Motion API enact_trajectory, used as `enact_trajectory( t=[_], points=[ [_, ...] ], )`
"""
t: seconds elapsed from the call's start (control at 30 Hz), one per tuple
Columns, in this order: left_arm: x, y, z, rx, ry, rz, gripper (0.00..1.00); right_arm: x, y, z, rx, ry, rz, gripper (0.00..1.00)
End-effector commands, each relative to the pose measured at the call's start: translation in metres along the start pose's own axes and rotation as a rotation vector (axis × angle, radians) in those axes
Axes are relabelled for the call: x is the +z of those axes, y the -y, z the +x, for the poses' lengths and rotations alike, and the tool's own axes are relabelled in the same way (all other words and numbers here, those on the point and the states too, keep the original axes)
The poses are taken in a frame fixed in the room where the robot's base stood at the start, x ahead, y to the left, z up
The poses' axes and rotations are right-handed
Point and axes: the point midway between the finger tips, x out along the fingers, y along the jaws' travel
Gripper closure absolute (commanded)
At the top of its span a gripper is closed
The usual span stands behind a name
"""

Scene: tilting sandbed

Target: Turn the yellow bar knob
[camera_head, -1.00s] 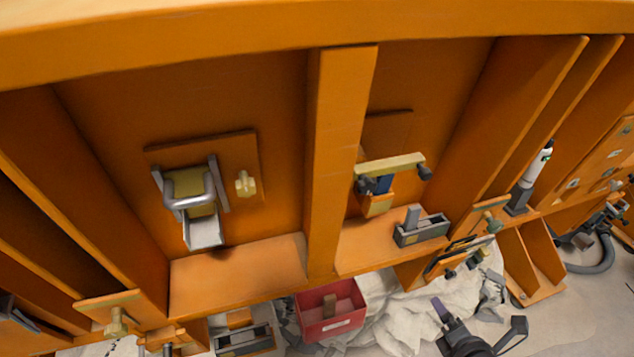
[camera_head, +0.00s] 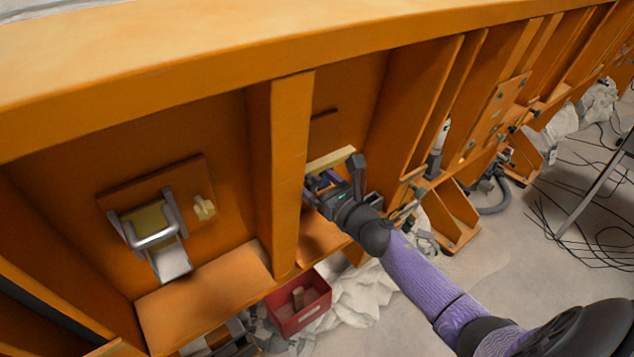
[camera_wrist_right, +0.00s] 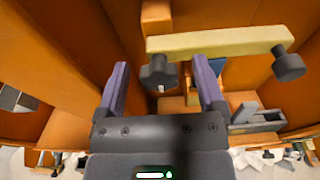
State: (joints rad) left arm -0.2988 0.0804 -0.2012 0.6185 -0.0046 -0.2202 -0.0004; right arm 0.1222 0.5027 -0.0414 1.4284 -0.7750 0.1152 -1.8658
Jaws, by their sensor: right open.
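A yellow bar (camera_head: 330,159) with a dark lobed knob hanging at each end sits in the right bay of the orange panel. In the right wrist view the bar (camera_wrist_right: 225,43) crosses above my right gripper (camera_wrist_right: 162,76). The gripper's two purple fingers are spread apart, with the bar's left dark knob (camera_wrist_right: 158,74) showing between them; I cannot tell whether they touch it. In the head view my right gripper (camera_head: 334,176) reaches up just below the bar and hides its left knob. A small yellow knob (camera_head: 204,207) stands on the left bay's plate. My left gripper is out of view.
A metal latch handle (camera_head: 152,228) is mounted in the left bay. An upright orange rib (camera_head: 284,180) divides the bays, close left of my right gripper. A grey block fitting (camera_wrist_right: 255,118) sits on the ledge to the right. A red bin (camera_head: 300,305) stands below.

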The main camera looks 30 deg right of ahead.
Motion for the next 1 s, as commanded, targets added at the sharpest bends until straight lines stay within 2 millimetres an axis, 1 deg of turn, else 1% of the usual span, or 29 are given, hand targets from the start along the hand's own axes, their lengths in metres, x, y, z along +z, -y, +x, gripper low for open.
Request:
enact_trajectory(
  t=[0.23,0.27,0.3,0.37,0.4,0.47,0.5,0.57,0.6,0.67,0.83,1.0],
  points=[
    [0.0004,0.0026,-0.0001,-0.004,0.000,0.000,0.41,-0.0001,-0.0003,0.0016,0.000,-0.001,0.001,0.12],
    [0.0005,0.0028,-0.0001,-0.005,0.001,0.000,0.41,-0.0002,-0.0003,0.0015,0.000,0.000,0.001,0.14],
    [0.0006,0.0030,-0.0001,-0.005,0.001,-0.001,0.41,-0.0002,-0.0003,0.0015,0.000,0.000,0.001,0.23],
    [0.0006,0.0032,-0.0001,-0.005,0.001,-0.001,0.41,-0.0002,-0.0003,0.0015,0.000,0.000,0.001,0.35],
    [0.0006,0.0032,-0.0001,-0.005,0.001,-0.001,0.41,-0.0002,-0.0003,0.0014,0.000,0.000,0.002,0.44],
    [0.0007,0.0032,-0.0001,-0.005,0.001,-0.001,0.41,-0.0002,-0.0003,0.0014,0.000,0.000,0.002,0.57],
    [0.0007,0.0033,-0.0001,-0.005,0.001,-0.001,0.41,-0.0002,-0.0003,0.0014,0.000,0.000,0.002,0.65],
    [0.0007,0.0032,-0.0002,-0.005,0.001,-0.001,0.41,-0.0002,-0.0003,0.0013,0.000,0.000,0.002,0.78],
    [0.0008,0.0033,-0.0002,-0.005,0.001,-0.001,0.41,-0.0002,-0.0003,0.0013,0.000,0.000,0.002,0.86],
    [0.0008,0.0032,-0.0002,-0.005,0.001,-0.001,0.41,-0.0002,-0.0003,0.0013,0.000,-0.001,0.002,0.99],
    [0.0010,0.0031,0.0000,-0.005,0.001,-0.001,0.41,-0.0003,-0.0002,0.0012,0.001,-0.001,0.007,1.00],
    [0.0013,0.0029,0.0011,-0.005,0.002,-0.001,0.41,-0.0007,0.0003,0.0013,0.009,-0.001,0.051,1.00]
  ],
)
